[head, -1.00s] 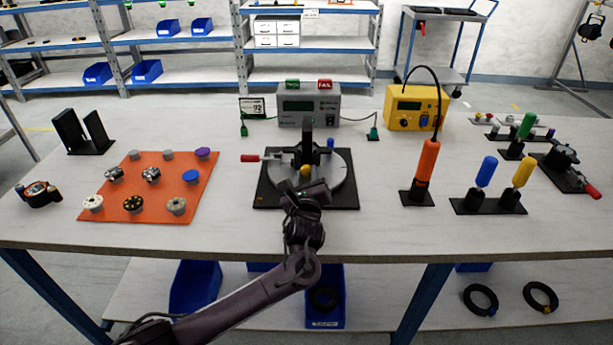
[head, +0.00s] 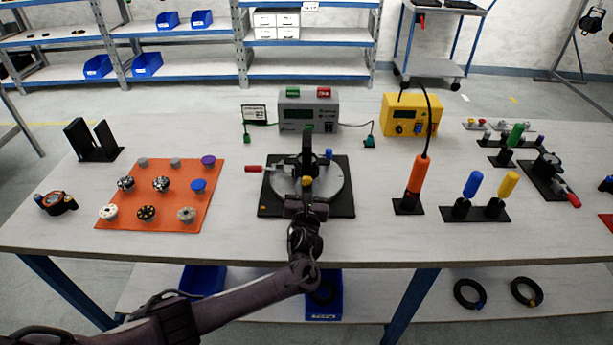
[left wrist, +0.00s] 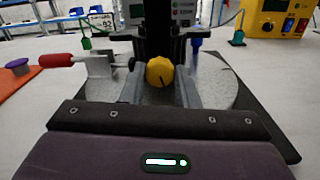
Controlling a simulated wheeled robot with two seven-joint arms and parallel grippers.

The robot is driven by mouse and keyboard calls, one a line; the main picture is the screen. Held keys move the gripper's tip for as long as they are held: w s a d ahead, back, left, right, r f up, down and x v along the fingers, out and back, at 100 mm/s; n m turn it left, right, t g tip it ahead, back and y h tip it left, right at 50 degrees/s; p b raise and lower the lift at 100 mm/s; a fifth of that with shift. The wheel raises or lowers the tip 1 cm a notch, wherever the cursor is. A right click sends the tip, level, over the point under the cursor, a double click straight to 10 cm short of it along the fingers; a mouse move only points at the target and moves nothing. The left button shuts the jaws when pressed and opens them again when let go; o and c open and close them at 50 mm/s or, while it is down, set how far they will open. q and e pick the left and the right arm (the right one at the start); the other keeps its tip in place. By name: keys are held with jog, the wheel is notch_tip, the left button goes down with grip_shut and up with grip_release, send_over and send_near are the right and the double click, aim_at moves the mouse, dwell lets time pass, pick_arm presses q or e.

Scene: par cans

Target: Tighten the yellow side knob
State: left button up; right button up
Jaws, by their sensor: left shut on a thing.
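The yellow side knob (head: 307,181) sits at the front of a fixture with a round grey plate (head: 333,190) on a black base (head: 343,209) and a black upright (head: 307,146). My left gripper (head: 306,192) reaches in from the front and is shut on the knob. In the left wrist view the yellow knob (left wrist: 160,72) shows a dark pointer line, just beyond the gripper body. A red-handled clamp (head: 255,169) is at the fixture's left, and a blue knob (head: 329,154) is behind right. My right gripper is out of view.
An orange mat (head: 165,215) with several small knobs lies left. An orange-handled tool (head: 417,175) and blue (head: 472,184) and yellow (head: 509,185) handles stand right. A grey meter (head: 309,112) and a yellow power unit (head: 408,114) are behind.

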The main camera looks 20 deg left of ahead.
pick_arm(q)
jog(key=shift+r+m+p, duration=0.1)
jog(key=shift+m+p, duration=1.25)
jog(key=shift+m, duration=0.45)
jog(key=o, duration=1)
jog(key=p+v, duration=0.1)
jog(key=v, duration=0.6)
jog(key=shift+s+d+p, duration=0.15)
jog(key=shift+s+p, duration=0.15)
jog(key=shift+s, duration=0.1)
